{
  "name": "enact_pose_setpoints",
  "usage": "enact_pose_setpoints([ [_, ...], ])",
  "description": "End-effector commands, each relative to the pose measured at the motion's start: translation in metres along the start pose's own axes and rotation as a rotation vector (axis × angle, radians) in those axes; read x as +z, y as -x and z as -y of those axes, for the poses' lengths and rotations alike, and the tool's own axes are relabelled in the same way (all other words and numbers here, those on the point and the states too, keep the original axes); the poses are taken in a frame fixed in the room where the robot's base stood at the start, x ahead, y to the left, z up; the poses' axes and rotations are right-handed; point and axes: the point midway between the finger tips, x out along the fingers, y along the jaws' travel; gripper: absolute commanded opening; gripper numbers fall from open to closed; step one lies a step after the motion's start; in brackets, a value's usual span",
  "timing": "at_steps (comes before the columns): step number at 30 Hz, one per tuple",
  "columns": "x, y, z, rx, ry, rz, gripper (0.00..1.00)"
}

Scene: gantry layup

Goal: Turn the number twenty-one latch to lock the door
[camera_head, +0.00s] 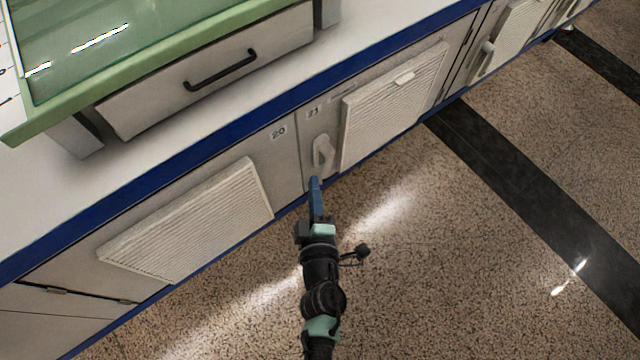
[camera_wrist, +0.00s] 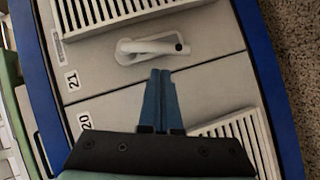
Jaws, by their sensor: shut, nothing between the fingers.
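The number twenty-one latch (camera_head: 322,152) is a pale grey lever handle on the cabinet door labelled 21 (camera_head: 312,112). In the wrist view the latch (camera_wrist: 150,46) lies just beyond the fingertips, its lever running across the picture to the right, with a dark spot near its end. My gripper (camera_head: 315,180) has blue fingers, shut together and empty. In the wrist view my gripper (camera_wrist: 160,72) points at the latch with a small gap in the picture; whether it touches is not clear. The door appears flush with its neighbour.
Door 20 (camera_head: 278,132) adjoins on the left. Slatted vent panels (camera_head: 190,222) and (camera_head: 395,100) stick out on both sides. A white worktop with a blue edge (camera_head: 180,140) overhangs above, carrying a green-framed drawer unit (camera_head: 215,95). The speckled floor (camera_head: 450,250) is clear.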

Motion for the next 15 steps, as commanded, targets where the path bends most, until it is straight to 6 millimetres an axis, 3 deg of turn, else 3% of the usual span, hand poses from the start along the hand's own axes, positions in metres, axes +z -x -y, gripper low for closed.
enact_pose_setpoints([
  [6,0.012,-0.014,0.000,0.000,0.001,-0.004,0.00],
  [15,0.014,-0.015,0.000,0.000,-0.001,-0.004,0.00],
])
